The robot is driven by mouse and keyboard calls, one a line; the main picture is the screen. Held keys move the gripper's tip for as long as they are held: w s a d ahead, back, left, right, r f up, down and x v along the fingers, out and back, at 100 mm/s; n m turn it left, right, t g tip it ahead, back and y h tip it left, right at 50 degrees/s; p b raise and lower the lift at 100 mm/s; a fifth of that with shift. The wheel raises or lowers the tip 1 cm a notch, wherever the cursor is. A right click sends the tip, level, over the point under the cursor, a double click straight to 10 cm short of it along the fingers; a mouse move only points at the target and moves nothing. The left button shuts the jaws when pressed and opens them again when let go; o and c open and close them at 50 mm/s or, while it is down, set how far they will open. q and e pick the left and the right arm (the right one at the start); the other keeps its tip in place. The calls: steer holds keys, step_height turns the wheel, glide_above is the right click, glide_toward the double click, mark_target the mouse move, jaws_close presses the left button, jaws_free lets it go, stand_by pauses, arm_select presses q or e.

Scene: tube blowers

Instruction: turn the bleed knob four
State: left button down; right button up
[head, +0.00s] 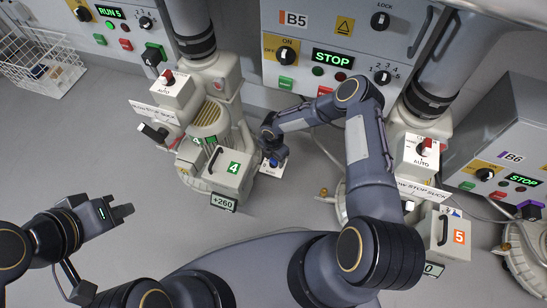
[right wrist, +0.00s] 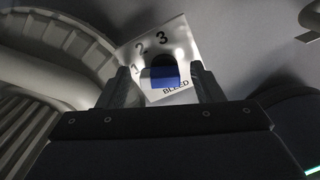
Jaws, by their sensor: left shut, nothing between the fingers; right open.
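The bleed knob (right wrist: 160,76) is blue and dark and sits on a white plate (right wrist: 183,45) marked 1, 2, 3 and BLEED. In the right wrist view it is between the two fingers of my right gripper (right wrist: 158,88), which is open; I cannot tell whether they touch it. In the head view the right gripper (head: 271,150) reaches down over the small bleed plate (head: 276,170) beside blower four, hiding most of the knob. Blower four's box (head: 225,172) carries a green 4 and a +260 display (head: 223,202). My left gripper (head: 122,212) is shut and empty at the lower left.
Blower five's box (head: 450,237) with an orange 5 stands at the right, partly behind my right arm. A wire basket (head: 38,62) stands far left. The left floor is clear.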

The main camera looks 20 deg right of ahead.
steer(key=shift+c, duration=0.4)
steer(key=c, duration=0.9)
steer(key=m+b, duration=0.2)
steer(key=m, duration=0.1)
steer(key=shift+d, duration=0.15)
steer(key=m+b, duration=0.2)
steer(key=m, duration=0.3)
steer(key=shift+s+d, duration=0.1)
steer(key=m+b, duration=0.1)
steer(key=m, duration=0.3)
steer(key=shift+s+b, duration=0.1)
steer(key=shift+b, duration=0.25)
steer(key=shift+s+m+b, duration=0.15)
steer(key=shift+m+b, duration=0.3)
steer(key=shift+m, duration=2.05)
